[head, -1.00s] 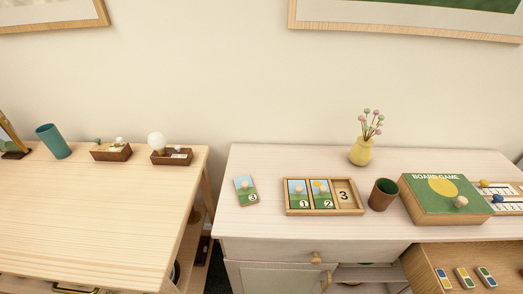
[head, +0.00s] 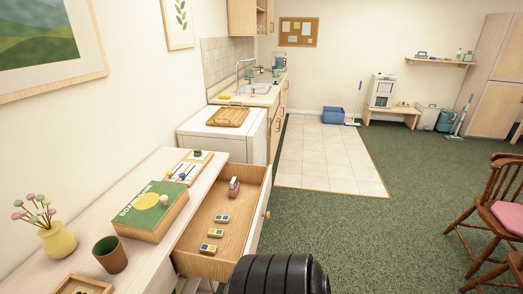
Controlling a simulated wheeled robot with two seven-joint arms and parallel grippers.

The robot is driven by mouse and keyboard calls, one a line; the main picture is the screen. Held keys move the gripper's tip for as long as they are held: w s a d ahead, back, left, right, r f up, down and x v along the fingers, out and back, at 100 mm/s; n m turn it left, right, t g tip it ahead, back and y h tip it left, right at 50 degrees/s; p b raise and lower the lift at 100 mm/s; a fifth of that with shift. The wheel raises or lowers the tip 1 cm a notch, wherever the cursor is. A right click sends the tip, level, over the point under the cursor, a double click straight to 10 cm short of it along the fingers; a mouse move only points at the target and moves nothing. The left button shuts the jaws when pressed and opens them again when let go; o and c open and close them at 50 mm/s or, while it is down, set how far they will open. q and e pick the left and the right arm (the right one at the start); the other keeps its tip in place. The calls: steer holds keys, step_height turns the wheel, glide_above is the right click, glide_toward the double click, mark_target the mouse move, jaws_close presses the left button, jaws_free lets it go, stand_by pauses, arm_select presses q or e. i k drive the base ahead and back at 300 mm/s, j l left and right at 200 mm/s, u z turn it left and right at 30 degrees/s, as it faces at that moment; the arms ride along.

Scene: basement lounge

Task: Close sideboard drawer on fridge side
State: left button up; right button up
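The sideboard (head: 60,262) runs along the left wall with a pale wood top. Its drawer (head: 236,208), at the end towards a low white appliance (head: 247,138), is pulled open towards the right. Inside the drawer lie several small blocks with coloured spots (head: 212,233) and a small red-and-white item (head: 234,187). The drawer's round knob (head: 267,214) is on its front, facing right. A black ribbed part of my own arm shows at the bottom centre, just in front of the drawer's near corner. Neither gripper's fingers are in view.
On the sideboard stand a green board game box (head: 150,211), a brown cup (head: 110,254), a yellow vase (head: 56,240) and a bead board (head: 187,168). A wooden tray (head: 228,117) lies on the appliance. Green carpet (head: 340,235) right of the drawer is clear up to a chair (head: 495,205).

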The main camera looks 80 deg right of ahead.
mark_target(246, 212)
steer(key=z, duration=2.45)
